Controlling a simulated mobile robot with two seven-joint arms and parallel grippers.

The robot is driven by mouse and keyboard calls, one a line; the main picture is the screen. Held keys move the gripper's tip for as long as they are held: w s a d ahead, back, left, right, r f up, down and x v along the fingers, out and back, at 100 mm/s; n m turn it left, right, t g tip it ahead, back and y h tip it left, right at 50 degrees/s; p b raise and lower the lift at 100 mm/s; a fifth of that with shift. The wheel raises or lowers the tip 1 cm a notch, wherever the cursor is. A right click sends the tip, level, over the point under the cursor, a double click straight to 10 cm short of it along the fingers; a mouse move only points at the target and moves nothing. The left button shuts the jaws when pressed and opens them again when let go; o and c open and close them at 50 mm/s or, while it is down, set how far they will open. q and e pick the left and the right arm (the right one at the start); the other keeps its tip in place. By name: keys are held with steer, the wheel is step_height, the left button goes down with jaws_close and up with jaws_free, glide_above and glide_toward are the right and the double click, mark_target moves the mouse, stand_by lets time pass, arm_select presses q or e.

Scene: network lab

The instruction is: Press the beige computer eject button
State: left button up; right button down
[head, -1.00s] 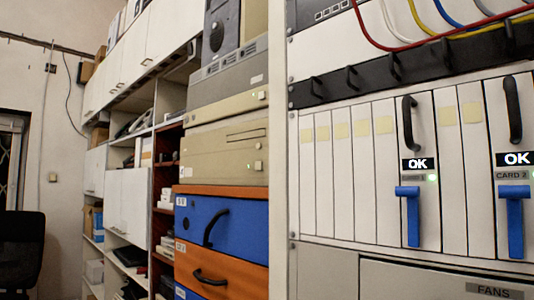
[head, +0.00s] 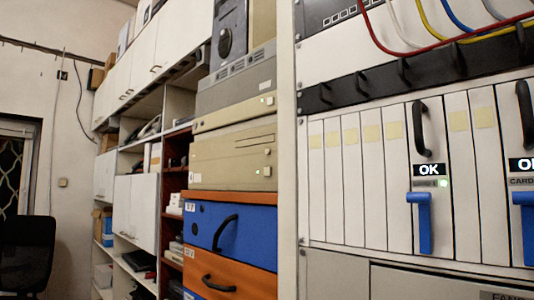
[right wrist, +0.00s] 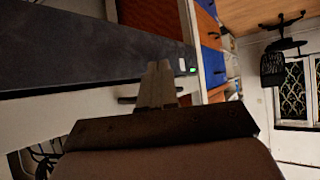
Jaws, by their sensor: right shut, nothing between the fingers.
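Two beige desktop computers are stacked on a wooden-topped cabinet in the head view. The lower beige computer (head: 220,160) has a drive slot and small buttons at the right of its front. The upper beige computer (head: 225,100) has a small lit spot near its right edge. Which button is the eject button is too small to tell. My right gripper (right wrist: 160,68) is shut and empty in the right wrist view, and no beige computer is clearly recognisable there. Neither gripper shows in the head view.
A white rack with card modules (head: 350,200) and blue levers (head: 422,220) stands close on the right. Blue (head: 255,240) and orange drawers sit below the computers. In the right wrist view, a long dark surface (right wrist: 90,50) with a green light lies near the gripper. A chair (head: 27,250) stands far left.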

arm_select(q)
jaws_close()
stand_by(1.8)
